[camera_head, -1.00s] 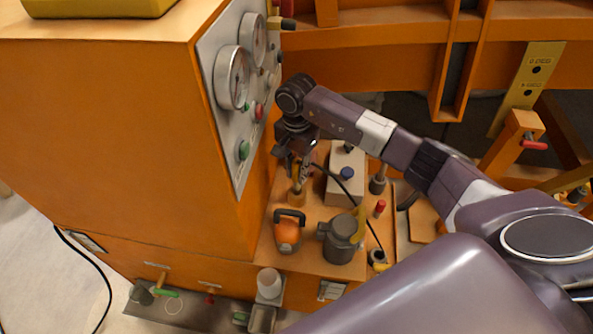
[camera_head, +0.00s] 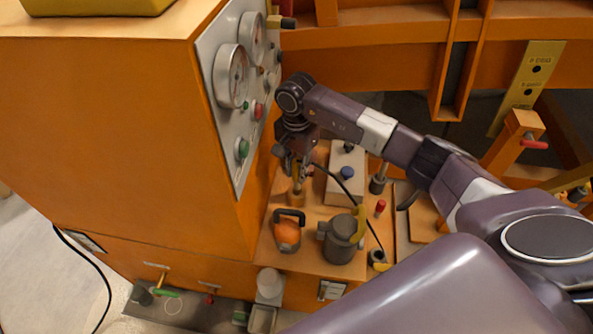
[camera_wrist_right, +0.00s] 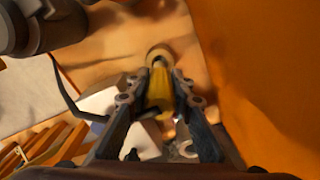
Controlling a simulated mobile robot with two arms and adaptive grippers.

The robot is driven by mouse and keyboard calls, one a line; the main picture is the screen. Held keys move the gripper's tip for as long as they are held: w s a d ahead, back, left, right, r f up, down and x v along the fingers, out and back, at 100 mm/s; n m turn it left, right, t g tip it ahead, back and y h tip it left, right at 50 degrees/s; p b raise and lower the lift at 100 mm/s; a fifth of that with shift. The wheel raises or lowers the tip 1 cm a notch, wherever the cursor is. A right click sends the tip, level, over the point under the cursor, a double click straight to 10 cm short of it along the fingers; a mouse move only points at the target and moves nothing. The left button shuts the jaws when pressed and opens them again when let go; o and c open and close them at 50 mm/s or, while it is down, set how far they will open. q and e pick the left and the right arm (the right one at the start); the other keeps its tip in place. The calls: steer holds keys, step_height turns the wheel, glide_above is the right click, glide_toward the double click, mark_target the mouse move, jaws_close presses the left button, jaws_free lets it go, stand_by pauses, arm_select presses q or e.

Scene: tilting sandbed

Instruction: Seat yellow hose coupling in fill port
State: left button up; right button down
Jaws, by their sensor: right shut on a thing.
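The yellow hose coupling (camera_wrist_right: 159,92) is between the two fingers of my right gripper (camera_wrist_right: 160,100) in the right wrist view. The gripper is shut on it. A round, pale ring (camera_wrist_right: 160,57) shows at the coupling's far end; I cannot tell whether the coupling is in it or just above it. In the head view my right gripper (camera_head: 295,168) points down over the orange deck beside the gauge panel, with the coupling (camera_head: 296,190) under it, partly hidden by the fingers. My left gripper is not in view.
The gauge panel (camera_head: 238,95) on the orange cabinet (camera_head: 120,130) rises close on the left. An orange tool with a dark handle (camera_head: 287,235), a grey canister (camera_head: 341,240) and a pale box with a blue knob (camera_head: 345,185) stand around the gripper. A black hose (camera_head: 335,182) runs nearby.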

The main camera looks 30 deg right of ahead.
mark_target(297, 189)
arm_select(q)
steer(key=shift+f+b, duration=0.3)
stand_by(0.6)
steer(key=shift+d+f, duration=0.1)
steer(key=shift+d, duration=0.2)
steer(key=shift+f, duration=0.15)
arm_select(e)
steer(key=shift+f, duration=0.2)
arm_select(q)
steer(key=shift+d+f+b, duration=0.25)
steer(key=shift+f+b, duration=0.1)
steer(key=shift+b, duration=0.25)
arm_select(e)
steer(key=shift+f, duration=0.45)
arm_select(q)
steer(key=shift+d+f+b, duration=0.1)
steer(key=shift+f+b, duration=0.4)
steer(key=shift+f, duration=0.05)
arm_select(e)
steer(key=shift+f, duration=0.6)
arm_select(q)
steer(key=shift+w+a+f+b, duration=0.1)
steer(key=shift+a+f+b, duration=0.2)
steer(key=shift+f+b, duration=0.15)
arm_select(e)
steer(key=shift+f, duration=0.55)
